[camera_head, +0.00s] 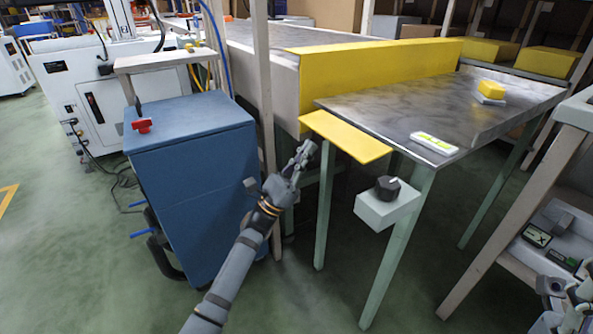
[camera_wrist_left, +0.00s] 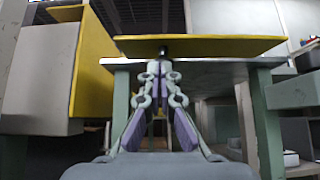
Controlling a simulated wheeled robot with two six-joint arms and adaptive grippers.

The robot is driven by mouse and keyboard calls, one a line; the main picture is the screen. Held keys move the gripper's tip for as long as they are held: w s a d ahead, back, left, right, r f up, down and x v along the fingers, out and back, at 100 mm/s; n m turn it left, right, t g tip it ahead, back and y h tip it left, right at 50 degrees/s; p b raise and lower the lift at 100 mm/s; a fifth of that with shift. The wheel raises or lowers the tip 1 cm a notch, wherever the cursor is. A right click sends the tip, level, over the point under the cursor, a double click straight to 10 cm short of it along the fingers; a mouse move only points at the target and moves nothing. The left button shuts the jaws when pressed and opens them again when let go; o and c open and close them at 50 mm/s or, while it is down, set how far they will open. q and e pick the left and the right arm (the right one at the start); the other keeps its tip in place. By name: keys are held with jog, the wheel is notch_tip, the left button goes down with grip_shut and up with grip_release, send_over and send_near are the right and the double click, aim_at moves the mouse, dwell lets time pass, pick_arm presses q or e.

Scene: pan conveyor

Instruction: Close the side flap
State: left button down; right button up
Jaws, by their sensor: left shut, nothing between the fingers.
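The side flap is a flat yellow panel (camera_head: 345,137) at the near left end of the dark metal table (camera_head: 390,100). It sticks out from the table edge, roughly level with the top. My left gripper (camera_head: 305,152) is shut and empty, just left of the flap and a little lower. In the left wrist view the flap (camera_wrist_left: 215,46) spans above the closed fingertips (camera_wrist_left: 160,66). Whether the tips touch its underside I cannot tell. My right gripper (camera_head: 572,292) shows partly at the lower right edge, and its finger opening is unclear.
A grey box with a black knob (camera_head: 388,188) hangs on the table's front leg. A blue cabinet (camera_head: 195,180) stands left of my left arm. A tall yellow guard (camera_head: 380,70) runs behind the table. A yellow block (camera_head: 491,88) and a white device (camera_head: 434,143) lie on top.

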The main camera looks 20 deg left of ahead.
aim_at(313, 128)
pick_arm(q)
jog(key=shift+s+a+r, duration=0.1)
jog(key=shift+s+r, duration=0.05)
jog(key=shift+r, duration=1.15)
jog(key=shift+r+p, duration=0.4)
jog(key=shift+p, duration=0.35)
jog(key=shift+s, duration=0.1)
jog(key=shift+g+p, duration=0.3)
jog(key=shift+a, duration=0.1)
jog(key=shift+r+y+p, duration=0.1)
jog(key=shift+y+p, duration=0.3)
jog(key=shift+p, duration=0.1)
jog(key=shift+s+r+g+p, duration=0.1)
jog(key=shift+r+g+p, duration=0.25)
jog(key=shift+p, duration=0.55)
